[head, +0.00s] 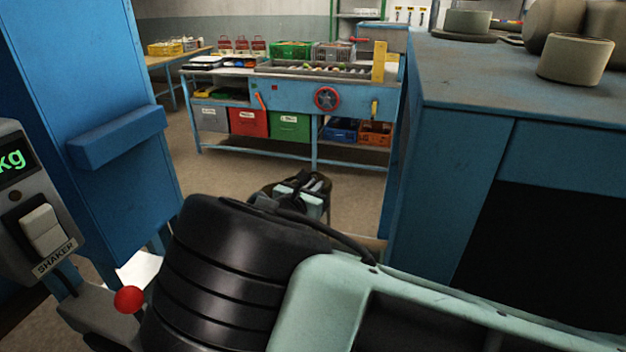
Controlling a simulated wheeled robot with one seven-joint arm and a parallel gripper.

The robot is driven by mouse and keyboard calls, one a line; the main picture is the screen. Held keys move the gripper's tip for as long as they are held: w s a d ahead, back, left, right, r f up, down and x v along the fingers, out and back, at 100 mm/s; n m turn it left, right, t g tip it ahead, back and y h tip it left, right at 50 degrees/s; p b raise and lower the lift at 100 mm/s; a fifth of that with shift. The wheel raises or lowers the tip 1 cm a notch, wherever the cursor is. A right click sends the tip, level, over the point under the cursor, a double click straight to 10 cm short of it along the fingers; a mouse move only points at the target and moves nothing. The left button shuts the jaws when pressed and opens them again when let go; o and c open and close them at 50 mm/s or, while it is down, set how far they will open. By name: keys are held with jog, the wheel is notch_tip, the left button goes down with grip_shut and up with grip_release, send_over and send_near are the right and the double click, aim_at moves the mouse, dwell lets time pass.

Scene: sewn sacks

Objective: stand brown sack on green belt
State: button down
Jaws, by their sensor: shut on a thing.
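My gripper (304,196) shows small and partly hidden beyond my own arm, low in the middle of the head view. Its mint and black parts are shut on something. A dark brownish shape (268,190) shows right at the gripper, but I cannot tell whether it is the brown sack. The fingertips are not clear. I cannot make out a green belt anywhere in this view.
A blue workbench (290,95) with crates and bins stands at the back. A blue cabinet (140,60) and a shaker box (38,215) are at left. A large blue counter (470,85) with pots is at right. Bare floor (225,175) lies between.

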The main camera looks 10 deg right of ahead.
jog(key=shift+f+p, duration=0.6)
jog(key=shift+f, duration=1.15)
jog(key=c, duration=2)
grip_release()
jog(key=shift+f, duration=0.3)
jog(key=o, duration=0.5)
jog(key=shift+s, duration=0.1)
jog(key=shift+c, duration=0.2)
jog(key=b+v, duration=0.3)
jog(key=v, duration=0.9)
jog(key=shift+b, duration=0.3)
jog(key=shift+r, duration=0.1)
